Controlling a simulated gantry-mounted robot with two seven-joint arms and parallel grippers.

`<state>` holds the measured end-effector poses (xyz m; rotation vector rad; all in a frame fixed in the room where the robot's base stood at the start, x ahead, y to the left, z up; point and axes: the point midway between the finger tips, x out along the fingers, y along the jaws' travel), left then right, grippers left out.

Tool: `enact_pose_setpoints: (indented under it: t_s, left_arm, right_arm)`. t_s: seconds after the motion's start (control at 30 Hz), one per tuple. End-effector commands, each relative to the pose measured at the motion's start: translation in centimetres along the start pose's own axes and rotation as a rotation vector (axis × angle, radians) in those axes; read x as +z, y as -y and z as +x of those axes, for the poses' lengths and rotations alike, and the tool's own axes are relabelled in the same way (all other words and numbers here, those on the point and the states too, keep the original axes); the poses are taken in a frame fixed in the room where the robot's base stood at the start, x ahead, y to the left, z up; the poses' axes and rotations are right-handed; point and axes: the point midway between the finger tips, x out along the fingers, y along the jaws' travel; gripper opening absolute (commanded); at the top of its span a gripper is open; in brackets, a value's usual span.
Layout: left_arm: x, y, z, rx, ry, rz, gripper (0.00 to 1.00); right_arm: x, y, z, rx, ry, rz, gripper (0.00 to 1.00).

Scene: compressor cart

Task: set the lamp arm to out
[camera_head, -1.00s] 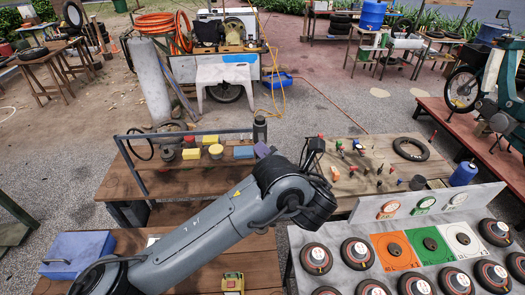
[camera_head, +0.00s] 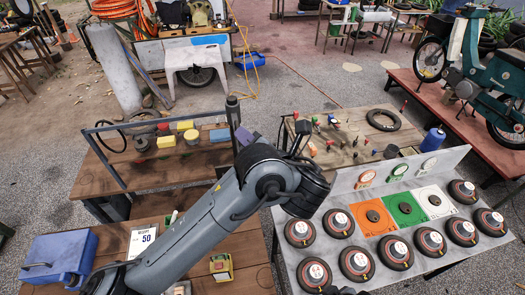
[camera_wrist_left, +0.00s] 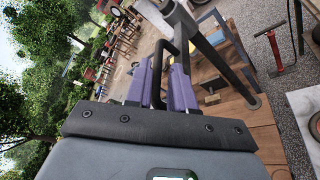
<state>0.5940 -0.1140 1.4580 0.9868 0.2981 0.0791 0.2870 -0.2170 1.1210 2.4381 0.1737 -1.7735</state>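My left arm reaches from the lower left over the bench in the head view, and its wrist covers part of the work there. In the left wrist view the two purple fingers of my left gripper (camera_wrist_left: 158,85) stand either side of a thin black bar (camera_wrist_left: 158,70), which looks like the lamp arm. The bar bends up beside a grey metal post (camera_wrist_left: 205,50). I cannot tell whether the fingers press on it. In the head view a purple finger (camera_head: 244,137) shows beside the post at the right end of the rear bench.
A dark metal frame (camera_head: 105,160) stands on the rear wooden bench, with yellow and blue blocks behind it. A grey panel with round discs (camera_head: 340,223) stands at right. A blue box (camera_head: 60,258) and a price card (camera_head: 143,240) sit at lower left.

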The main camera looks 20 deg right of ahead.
Motion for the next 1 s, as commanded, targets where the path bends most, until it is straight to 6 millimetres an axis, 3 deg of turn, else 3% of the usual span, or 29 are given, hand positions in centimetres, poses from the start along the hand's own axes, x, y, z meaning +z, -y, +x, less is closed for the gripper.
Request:
enact_pose_setpoints:
  t_s: [0.2, 0.6, 1.0]
  left_arm:
    - [0.1, 0.0, -4.7, -0.005, 0.003, -0.003, 0.23]
    - [0.2, -0.1, -6.8, 0.002, 0.002, -0.001, 0.23]
    - [0.1, 0.0, -7.1, -0.002, 0.001, -0.001, 0.23]
  right_arm:
    - [-0.1, -0.1, -0.3, 0.001, 0.001, -0.001, 0.43]
    - [-0.4, -0.2, -1.4, 0.005, 0.001, -0.005, 0.43]
    - [-0.4, -0.2, -1.5, 0.004, 0.0, -0.005, 0.43]
